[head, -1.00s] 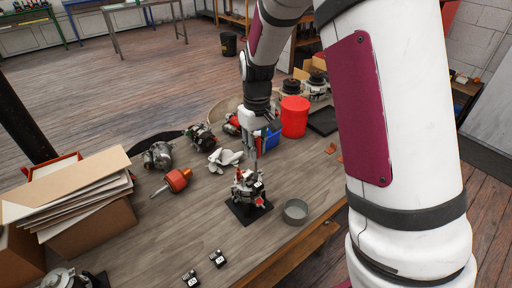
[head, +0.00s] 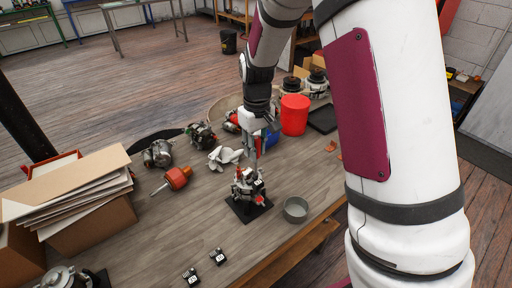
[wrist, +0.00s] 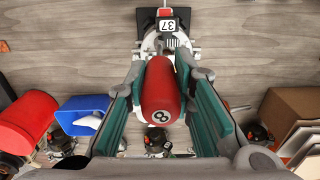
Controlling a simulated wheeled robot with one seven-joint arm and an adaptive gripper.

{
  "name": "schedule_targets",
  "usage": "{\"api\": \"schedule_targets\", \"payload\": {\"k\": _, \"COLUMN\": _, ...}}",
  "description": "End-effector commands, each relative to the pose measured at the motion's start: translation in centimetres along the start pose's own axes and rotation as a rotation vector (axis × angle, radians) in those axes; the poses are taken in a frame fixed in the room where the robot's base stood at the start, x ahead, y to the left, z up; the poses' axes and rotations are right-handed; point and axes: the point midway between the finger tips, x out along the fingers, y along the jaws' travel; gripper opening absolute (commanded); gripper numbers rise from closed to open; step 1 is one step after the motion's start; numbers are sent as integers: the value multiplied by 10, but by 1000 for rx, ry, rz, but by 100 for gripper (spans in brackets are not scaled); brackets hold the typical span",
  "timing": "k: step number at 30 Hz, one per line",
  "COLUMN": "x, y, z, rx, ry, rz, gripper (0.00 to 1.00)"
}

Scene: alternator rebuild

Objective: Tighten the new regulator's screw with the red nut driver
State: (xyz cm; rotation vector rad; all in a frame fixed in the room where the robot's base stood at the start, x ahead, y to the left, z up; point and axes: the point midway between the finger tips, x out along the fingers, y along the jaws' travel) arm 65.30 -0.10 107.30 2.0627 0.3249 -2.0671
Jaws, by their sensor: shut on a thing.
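My gripper (head: 255,143) is above the alternator being rebuilt. In the wrist view my gripper (wrist: 162,95) is shut on the red nut driver (wrist: 160,88), its handle end marked 8 between the green-padded fingers. The driver points down toward the alternator (head: 248,186), which sits on a dark square base (head: 245,212). A black block marked 37, likely the regulator (wrist: 167,22), shows on the alternator at the top of the wrist view. The screw and the driver's tip are hidden, so I cannot tell whether they touch.
A round grey metal dish (head: 296,210) stands right of the base. Two small black marked blocks (head: 192,277) lie near the front edge. A red container (head: 294,115), white rag (head: 225,158), orange-handled tool (head: 177,178) and cardboard box of papers (head: 90,228) surround the work area.

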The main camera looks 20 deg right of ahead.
Motion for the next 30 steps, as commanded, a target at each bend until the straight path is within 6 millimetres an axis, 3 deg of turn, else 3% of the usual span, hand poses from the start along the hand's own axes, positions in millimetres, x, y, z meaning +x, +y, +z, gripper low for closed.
{"api": "schedule_targets", "payload": {"k": 5, "x": -1, "y": 0, "z": 1, "rx": 76, "ry": 1, "rz": 1, "gripper": 0}}
{"api": "schedule_targets", "payload": {"k": 30, "x": -1, "y": -2, "z": 1, "rx": 1303, "ry": 16, "rz": 1, "gripper": 0}}
